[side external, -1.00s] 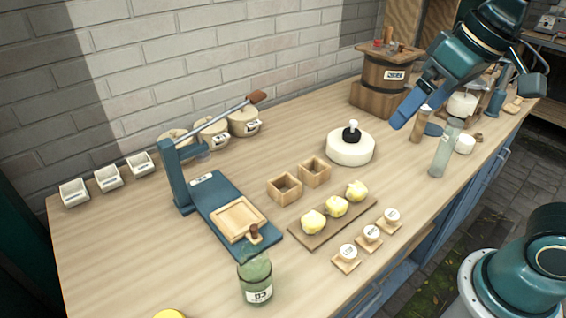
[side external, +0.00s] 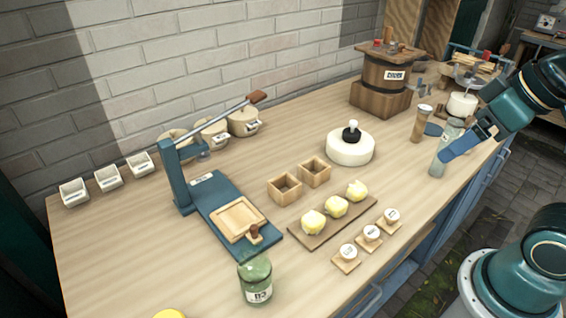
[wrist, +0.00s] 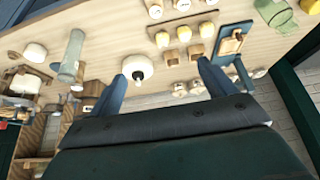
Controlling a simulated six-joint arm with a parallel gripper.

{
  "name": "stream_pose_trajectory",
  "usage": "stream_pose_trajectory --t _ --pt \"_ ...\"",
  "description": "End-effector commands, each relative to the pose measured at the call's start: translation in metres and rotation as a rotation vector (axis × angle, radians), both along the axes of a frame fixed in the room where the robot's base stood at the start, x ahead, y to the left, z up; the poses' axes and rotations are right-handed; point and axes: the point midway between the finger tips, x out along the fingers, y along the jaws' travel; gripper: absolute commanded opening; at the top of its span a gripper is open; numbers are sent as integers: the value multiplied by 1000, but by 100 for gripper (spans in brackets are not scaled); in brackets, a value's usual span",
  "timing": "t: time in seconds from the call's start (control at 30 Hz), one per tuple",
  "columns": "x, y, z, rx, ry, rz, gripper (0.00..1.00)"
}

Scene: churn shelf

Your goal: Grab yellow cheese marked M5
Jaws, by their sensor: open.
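No M5 marking is readable in either view. A round yellow thing (side external: 170,314) is cut off by the bottom edge of the side view, with no label visible. A yellow thing (wrist: 310,5) also shows at the top right corner of the wrist view. Three pale yellow lumps (side external: 336,208) sit in a row on a brown board (side external: 300,235); no marks can be read on them. My gripper (side external: 465,143) is open and empty, at the right of the table near a tall glass jar (side external: 437,165), well away from the yellow things. Its blue fingers also show in the wrist view (wrist: 160,72).
A green jar (side external: 255,281) stands at the front. A blue press (side external: 216,196) with a raised lever stands left of two wooden boxes (side external: 284,189). A white round piece with a black knob (side external: 350,148) stands mid-table. A wooden barrel (side external: 385,78) is at the back.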

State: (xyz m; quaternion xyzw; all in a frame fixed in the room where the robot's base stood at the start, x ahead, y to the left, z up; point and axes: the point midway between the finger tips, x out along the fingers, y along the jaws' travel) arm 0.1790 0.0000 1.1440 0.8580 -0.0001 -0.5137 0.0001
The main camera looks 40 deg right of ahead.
Motion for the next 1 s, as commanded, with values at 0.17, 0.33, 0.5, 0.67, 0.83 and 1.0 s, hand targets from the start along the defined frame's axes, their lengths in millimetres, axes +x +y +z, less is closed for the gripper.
stream_pose_trajectory --t 0.17,0.33,0.5,0.67,0.83,1.0 --pt "1 0 1 -1 1 3 83" --pt "8 4 6 -9 11 40 83" --pt "27 15 18 -33 38 136 83" --pt "55 34 31 -69 71 274 83" --pt "87 62 42 -108 107 433 83" --pt "118 95 48 -150 139 595 83"
